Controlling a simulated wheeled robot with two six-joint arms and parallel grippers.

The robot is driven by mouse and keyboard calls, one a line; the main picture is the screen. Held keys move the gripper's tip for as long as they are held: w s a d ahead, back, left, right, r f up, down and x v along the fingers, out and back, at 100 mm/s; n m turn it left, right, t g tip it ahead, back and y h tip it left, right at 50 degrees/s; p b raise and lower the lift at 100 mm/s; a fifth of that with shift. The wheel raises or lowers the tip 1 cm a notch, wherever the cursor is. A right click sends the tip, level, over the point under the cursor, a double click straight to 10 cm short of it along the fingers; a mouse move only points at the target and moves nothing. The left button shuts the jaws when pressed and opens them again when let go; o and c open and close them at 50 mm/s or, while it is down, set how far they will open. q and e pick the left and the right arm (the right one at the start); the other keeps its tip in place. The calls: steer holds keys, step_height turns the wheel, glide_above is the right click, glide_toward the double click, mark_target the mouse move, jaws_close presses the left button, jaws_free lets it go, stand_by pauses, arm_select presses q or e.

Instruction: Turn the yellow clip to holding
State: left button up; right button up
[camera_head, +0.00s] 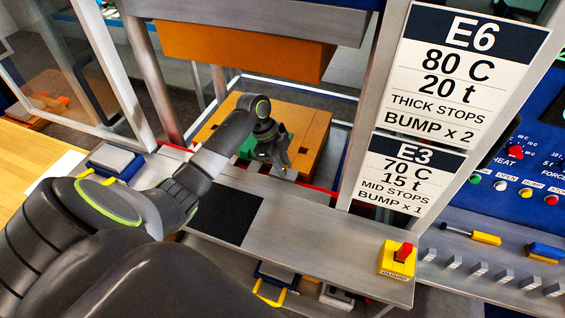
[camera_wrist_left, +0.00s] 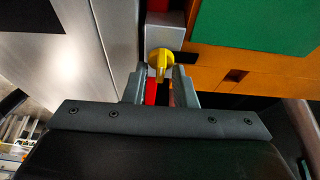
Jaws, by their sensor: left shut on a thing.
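The yellow clip (camera_wrist_left: 161,60) shows in the left wrist view, with a round head and a narrow tab, in front of a grey metal block (camera_wrist_left: 165,32). My left gripper (camera_wrist_left: 159,84) is shut on the clip's tab, with one finger on each side. In the head view my left gripper (camera_head: 281,160) reaches down at the front edge of the orange block (camera_head: 310,125). There the clip is hidden by the gripper. A green plate (camera_wrist_left: 255,25) lies on the orange block beside the clip. My right gripper is not in view.
An orange upper block (camera_head: 245,50) hangs above the lower one. Metal posts frame the opening. A grey bench (camera_head: 320,220) lies in front, with a yellow box with a red switch (camera_head: 398,258) at right. Signs E6 (camera_head: 465,70) and E3 (camera_head: 410,175) stand right of the opening.

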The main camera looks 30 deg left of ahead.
arm_select(q)
steer(key=o, duration=0.6)
steer(key=shift+a, duration=0.1)
steer(key=shift+o, duration=0.2)
steer(key=shift+a+r+b, duration=0.25)
steer(key=shift+r+b, duration=0.05)
steer(key=shift+r, duration=0.15)
steer(key=a+r+b, duration=0.2)
steer(key=r, duration=0.1)
steer(key=shift+s+a+r, duration=0.15)
steer(key=shift+s+a, duration=0.1)
steer(key=shift+s, duration=0.15)
steer(key=s+a+b, duration=0.2)
steer(key=a+b, duration=0.2)
steer(key=a, duration=0.6)
steer(key=shift+s+a+r, duration=0.2)
steer(key=shift+s+a, duration=0.05)
steer(key=shift+s, duration=0.1)
steer(key=shift+s+f, duration=0.1)
